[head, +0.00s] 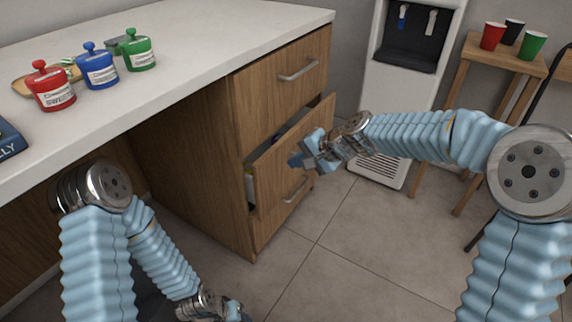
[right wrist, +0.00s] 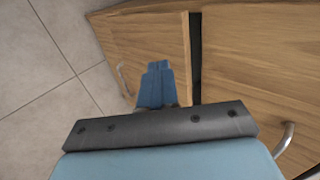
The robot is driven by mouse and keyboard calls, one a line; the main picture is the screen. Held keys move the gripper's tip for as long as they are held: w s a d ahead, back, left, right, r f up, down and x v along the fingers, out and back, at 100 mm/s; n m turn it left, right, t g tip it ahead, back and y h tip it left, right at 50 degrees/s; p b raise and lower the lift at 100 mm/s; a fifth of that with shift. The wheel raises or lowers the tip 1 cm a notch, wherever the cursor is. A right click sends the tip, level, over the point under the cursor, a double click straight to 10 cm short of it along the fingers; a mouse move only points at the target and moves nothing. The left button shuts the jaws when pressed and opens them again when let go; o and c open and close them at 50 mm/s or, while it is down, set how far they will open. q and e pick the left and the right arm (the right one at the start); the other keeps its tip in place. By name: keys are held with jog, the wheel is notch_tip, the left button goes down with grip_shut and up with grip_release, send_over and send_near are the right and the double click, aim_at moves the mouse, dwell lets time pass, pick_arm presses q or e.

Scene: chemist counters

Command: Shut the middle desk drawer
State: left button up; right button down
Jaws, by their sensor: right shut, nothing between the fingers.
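The middle desk drawer (head: 270,178) is pulled out a little from the wooden desk, with a dark gap above its front panel. Dim contents show inside. In the right wrist view its front (right wrist: 150,35) lies beside that gap. My right gripper (head: 296,160) is shut and empty at the outer face of this front, near its upper part. Its blue fingers also show in the right wrist view (right wrist: 156,72). I cannot tell whether they touch the wood. My left gripper (head: 232,312) is low at the bottom edge, partly cut off, and its jaws are unclear.
The top drawer (head: 275,88) above is closed, with a metal handle (head: 298,70). The white desktop (head: 200,50) holds red, blue and green jars. A water dispenser (head: 388,95) and a stool (head: 490,52) with cups stand behind. The tiled floor (head: 340,240) in front is clear.

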jog(key=v, duration=0.5)
jog(key=t+y+b, duration=0.5)
jog(key=y+b, duration=0.2)
jog(key=b, duration=0.4)
send_near(289, 138)
jog(key=x, duration=0.6)
jog(key=shift+w+a, duration=0.25)
jog(key=shift+a, duration=0.1)
